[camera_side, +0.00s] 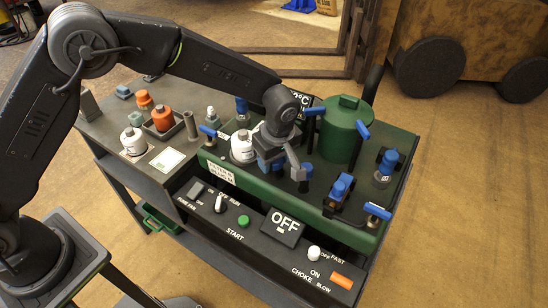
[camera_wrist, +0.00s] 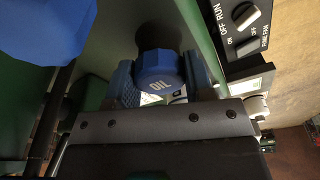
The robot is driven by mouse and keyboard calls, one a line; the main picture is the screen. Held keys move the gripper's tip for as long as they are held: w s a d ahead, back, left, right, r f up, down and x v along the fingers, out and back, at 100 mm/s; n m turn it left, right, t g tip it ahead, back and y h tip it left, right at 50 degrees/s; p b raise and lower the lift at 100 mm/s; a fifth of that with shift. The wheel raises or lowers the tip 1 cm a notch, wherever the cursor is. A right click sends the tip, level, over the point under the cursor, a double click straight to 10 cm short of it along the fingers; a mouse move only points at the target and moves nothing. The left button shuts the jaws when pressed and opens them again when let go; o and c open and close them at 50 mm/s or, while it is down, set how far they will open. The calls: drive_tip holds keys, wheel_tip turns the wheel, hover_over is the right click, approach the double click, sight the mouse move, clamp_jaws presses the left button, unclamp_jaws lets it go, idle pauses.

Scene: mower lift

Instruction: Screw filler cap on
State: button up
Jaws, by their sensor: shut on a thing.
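The filler cap (camera_wrist: 158,72) is blue and marked OIL. In the wrist view it sits between the two blue ridged finger pads of my gripper (camera_wrist: 162,80), which is shut on it. A dark round neck or post (camera_wrist: 158,38) shows just behind the cap; I cannot tell whether the cap is seated on it. In the side view my gripper (camera_side: 270,160) points down over the green engine top (camera_side: 325,215), right of a white bottle (camera_side: 243,147). There the cap is hard to tell apart from the blue pads.
A green tank (camera_side: 342,135) stands behind, to the right. Blue levers and caps (camera_side: 340,188) rise at the right. The control panel (camera_side: 240,225) runs along the front. Orange-topped containers (camera_side: 163,119) and a white container (camera_side: 133,142) stand on the left shelf.

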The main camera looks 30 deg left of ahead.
drive_tip(key=o, duration=0.9)
drive_tip(key=shift+r+g+h, duration=0.1)
drive_tip(key=shift+g+h, duration=0.2)
drive_tip(key=shift+h, duration=0.5)
drive_tip(key=n, duration=1.2)
drive_tip(key=c, duration=1)
drive_tip(key=shift+c, duration=0.4)
